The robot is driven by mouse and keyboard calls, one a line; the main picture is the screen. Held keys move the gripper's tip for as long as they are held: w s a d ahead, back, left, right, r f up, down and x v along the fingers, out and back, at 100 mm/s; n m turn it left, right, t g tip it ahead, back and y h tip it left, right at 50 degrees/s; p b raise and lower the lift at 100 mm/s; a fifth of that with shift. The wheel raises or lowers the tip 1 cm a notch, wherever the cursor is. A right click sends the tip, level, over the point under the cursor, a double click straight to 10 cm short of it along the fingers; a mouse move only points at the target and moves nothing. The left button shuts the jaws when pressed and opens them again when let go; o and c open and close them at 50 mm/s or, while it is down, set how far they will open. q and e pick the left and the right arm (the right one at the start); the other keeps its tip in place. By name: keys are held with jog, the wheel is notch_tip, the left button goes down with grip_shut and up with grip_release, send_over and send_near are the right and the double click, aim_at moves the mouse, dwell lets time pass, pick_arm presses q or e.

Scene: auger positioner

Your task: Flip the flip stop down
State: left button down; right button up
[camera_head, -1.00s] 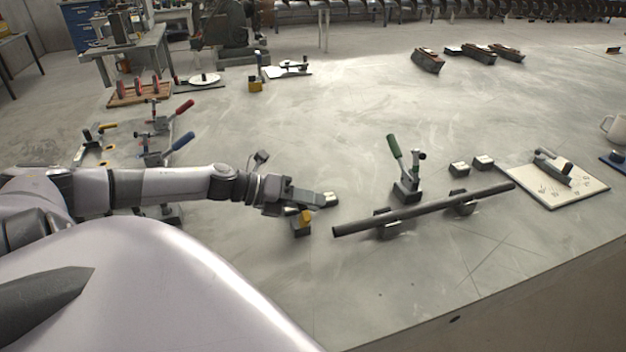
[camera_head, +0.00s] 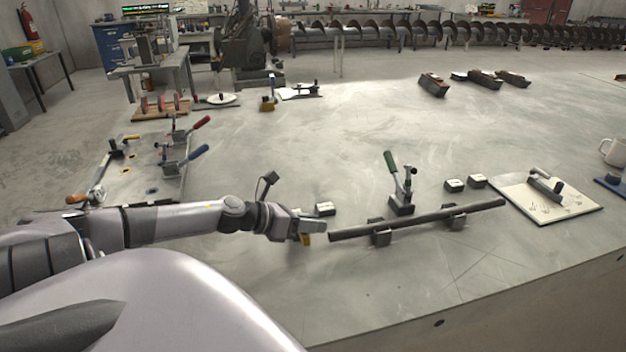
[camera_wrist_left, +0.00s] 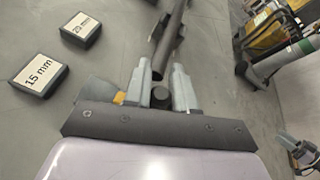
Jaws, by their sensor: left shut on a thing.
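My left gripper (camera_head: 318,228) is at the near left end of a long dark bar (camera_head: 420,220). In the left wrist view, its two light fingers (camera_wrist_left: 160,90) are shut on a dark round part between them. I take this part (camera_wrist_left: 160,97) to be the flip stop's, which is mostly hidden. A yellow piece of the flip stop (camera_head: 306,240) shows just under the gripper, and a bit of yellow also shows beside the left finger in the wrist view. The bar's end (camera_wrist_left: 158,68) lies just beyond the fingertips.
The bar rests on dark support blocks (camera_head: 381,238). A green-handled clamp (camera_head: 400,190) stands behind it. Blocks marked 15 mm (camera_wrist_left: 40,73) and 20 mm (camera_wrist_left: 80,30) lie left of the gripper in the wrist view. A white board (camera_head: 570,205) is at right. The table front is clear.

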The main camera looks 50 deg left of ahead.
pick_arm(q)
jog(key=shift+s+d+f+m+t+y+b, duration=0.15)
jog(key=shift+d+f+m+t+y, duration=0.15)
jog(key=shift+m, duration=0.3)
jog(key=shift+s+d+f+m+t+y+b, duration=0.15)
jog(key=shift+d+f+m+t+y, duration=0.1)
jog(key=shift+f+m+y, duration=0.25)
jog(key=c, duration=1)
grip_release()
jog(key=shift+s, duration=0.15)
jog(key=shift+p+v, duration=0.4)
jog(key=shift+v, duration=3.05)
